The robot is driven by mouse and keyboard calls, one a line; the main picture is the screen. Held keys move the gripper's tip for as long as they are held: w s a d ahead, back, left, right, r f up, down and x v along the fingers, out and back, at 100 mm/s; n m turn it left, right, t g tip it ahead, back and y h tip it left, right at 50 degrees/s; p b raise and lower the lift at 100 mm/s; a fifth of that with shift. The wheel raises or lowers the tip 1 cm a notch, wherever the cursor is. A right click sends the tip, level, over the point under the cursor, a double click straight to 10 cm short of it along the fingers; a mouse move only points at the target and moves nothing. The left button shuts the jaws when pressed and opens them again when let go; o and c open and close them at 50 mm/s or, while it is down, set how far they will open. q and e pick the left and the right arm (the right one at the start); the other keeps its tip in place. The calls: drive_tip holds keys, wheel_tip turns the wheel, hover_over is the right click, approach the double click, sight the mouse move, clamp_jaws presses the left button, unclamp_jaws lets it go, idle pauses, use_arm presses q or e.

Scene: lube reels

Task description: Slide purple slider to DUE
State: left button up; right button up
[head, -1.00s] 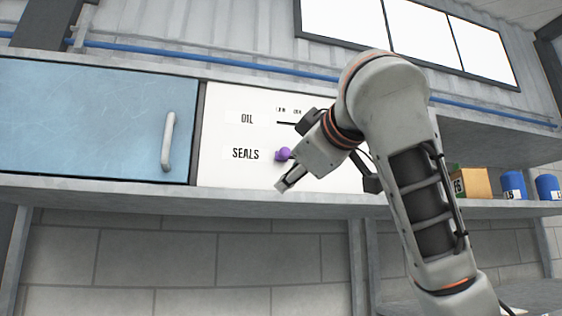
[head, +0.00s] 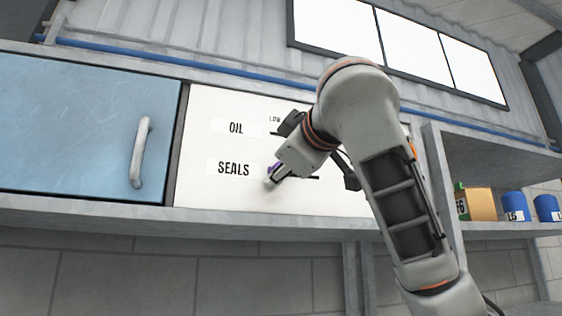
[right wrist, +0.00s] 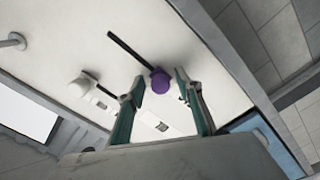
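The purple slider (right wrist: 160,81) is a round knob at one end of a dark slot (right wrist: 128,48) on the white panel (right wrist: 190,50). In the head view the purple slider (head: 274,168) is mostly hidden by my right gripper (head: 271,180), and its slot runs out to the right, beside the SEALS label (head: 234,168). In the right wrist view my right gripper (right wrist: 160,82) is open, with one finger on each side of the knob and small gaps visible. No DUE label is readable. My left gripper is not in view.
Above is the OIL row (head: 236,128); its white knob (right wrist: 80,87) shows in the wrist view. A blue cabinet door (head: 80,125) with a handle (head: 141,152) is to the left. A shelf with a box (head: 478,204) and blue cans (head: 516,206) is right.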

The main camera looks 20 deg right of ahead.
drive_tip(key=shift+w, duration=0.4)
clamp_jaws()
drive_tip(key=shift+d, duration=0.4)
drive_tip(key=d+b, duration=0.1)
drive_tip(key=d, duration=0.3)
unclamp_jaws()
drive_tip(key=shift+a, duration=0.35)
approach(294, 176)
drive_tip(key=s, duration=0.4)
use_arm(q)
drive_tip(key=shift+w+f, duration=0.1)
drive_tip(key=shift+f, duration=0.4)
use_arm(e)
drive_tip(key=shift+s+d, duration=0.4)
drive_tip(key=shift+s, duration=0.3)
